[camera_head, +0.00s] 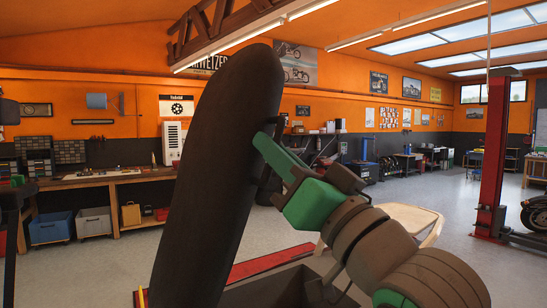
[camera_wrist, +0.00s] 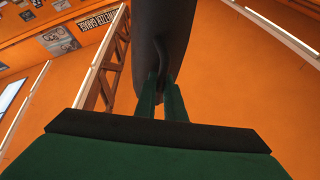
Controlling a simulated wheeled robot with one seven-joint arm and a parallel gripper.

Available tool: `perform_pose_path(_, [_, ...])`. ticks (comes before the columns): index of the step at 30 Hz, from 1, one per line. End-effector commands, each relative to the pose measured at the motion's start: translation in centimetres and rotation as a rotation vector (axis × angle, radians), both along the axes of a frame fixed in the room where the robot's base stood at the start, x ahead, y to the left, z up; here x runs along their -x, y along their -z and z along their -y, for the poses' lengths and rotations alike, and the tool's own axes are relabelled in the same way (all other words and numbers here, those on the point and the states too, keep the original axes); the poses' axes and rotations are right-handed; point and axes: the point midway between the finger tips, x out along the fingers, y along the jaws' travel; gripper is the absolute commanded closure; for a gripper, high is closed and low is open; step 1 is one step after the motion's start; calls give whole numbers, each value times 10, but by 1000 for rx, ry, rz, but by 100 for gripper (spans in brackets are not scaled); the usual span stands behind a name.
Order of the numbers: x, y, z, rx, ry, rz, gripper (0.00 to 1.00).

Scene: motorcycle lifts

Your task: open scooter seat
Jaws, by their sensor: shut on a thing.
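The scooter seat (camera_head: 218,170) is a long dark pad that stands up steeply in the head view, leaning slightly to the right at its top. My gripper (camera_head: 268,132), with green fingers, reaches it from the right and is shut on a dark part at the seat's right edge. In the wrist view the dark seat (camera_wrist: 160,25) rises away from me. There my gripper (camera_wrist: 160,85) has its green fingers around a dark loop-like part on it. The rest of the scooter's body is mostly out of view below.
A red lift column (camera_head: 493,150) stands at the right, with part of a motorcycle (camera_head: 536,215) beside it. A workbench (camera_head: 100,178) with bins under it runs along the left wall. A beige chair-like object (camera_head: 415,218) is behind my arm. The grey floor between is open.

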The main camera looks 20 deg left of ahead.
Motion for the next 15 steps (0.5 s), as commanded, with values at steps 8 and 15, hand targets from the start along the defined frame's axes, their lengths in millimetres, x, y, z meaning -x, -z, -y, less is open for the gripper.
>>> perform_pose_path(8, [1, 2, -1, 12, 3, 1, 100])
perform_pose_path(15, [1, 2, -1, 12, 3, 0, 74])
